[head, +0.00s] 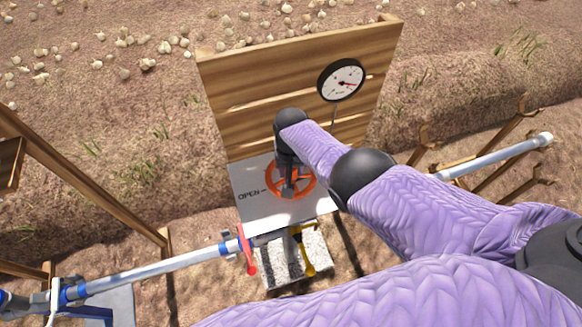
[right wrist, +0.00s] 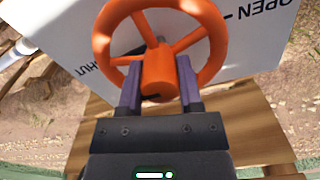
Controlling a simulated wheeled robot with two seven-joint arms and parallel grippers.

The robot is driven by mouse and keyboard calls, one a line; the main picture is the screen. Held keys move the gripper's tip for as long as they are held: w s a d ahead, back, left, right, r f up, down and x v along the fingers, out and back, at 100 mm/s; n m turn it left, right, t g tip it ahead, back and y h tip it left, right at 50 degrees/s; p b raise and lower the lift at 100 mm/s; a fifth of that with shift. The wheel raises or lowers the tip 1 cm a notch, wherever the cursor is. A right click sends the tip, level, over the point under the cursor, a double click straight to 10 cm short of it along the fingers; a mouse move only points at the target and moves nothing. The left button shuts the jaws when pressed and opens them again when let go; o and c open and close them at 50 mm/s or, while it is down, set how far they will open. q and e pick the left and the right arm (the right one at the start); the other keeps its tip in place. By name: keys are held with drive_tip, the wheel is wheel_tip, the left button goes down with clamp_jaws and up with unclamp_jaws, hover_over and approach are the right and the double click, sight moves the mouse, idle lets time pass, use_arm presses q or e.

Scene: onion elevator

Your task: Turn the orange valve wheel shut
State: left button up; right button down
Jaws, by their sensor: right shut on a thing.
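The orange valve wheel (head: 306,193) stands in front of a white panel (head: 250,210) marked OPEN with a short line on its left side. In the right wrist view, the wheel's hub (right wrist: 157,72) and spokes fill the upper middle. The letters HUT show at the panel's left there and OPEN at the upper right. My right gripper (head: 288,188) reaches down onto the wheel. In the right wrist view, its two purple fingers (right wrist: 159,84) are on either side of the hub, shut on the wheel. My left gripper is not in view.
A plank board (head: 240,90) with a round white gauge (head: 341,79) stands behind the wheel. Below are a red lever (head: 246,250), a yellow handle (head: 304,252) and a grey pipe (head: 150,271). Another pipe (head: 500,155) rests on wooden supports at right.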

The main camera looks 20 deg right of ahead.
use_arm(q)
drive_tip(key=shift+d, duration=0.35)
use_arm(e)
drive_tip(key=c, duration=0.5)
unclamp_jaws()
drive_tip(key=shift+o, duration=1.1)
wheel_tip(320, 180, up, 9)
drive_tip(key=p, duration=0.7)
drive_tip(key=shift+r+p, duration=0.45)
drive_tip(key=shift+r, duration=0.1)
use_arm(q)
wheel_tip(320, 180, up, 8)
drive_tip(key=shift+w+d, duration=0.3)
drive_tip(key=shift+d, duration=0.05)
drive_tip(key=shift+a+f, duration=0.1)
use_arm(e)
drive_tip(key=shift+f, duration=0.1)
